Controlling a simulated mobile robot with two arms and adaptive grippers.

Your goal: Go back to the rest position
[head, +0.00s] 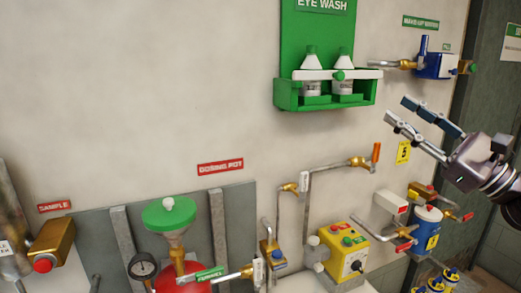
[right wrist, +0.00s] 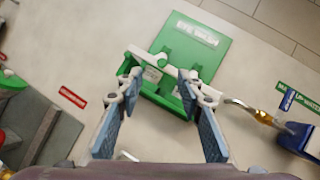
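My right gripper (head: 399,110) is raised in front of the wall at the right of the head view, pointing left. Its two fingers are spread apart with nothing between them. In the right wrist view the open fingers (right wrist: 158,82) frame the green eye wash station (right wrist: 215,75), which lies beyond them. In the head view this station (head: 290,45) hangs left of and above the gripper, holding two white bottles (head: 312,78) with green caps behind a white bar. My left gripper is not in view.
A blue valve body with a brass pipe (head: 433,66) is on the wall just above my right gripper. Below are a yellow control box (head: 345,252), pipes with an orange-handled valve (head: 375,153), and a green funnel (head: 169,212). The upper left wall is bare.

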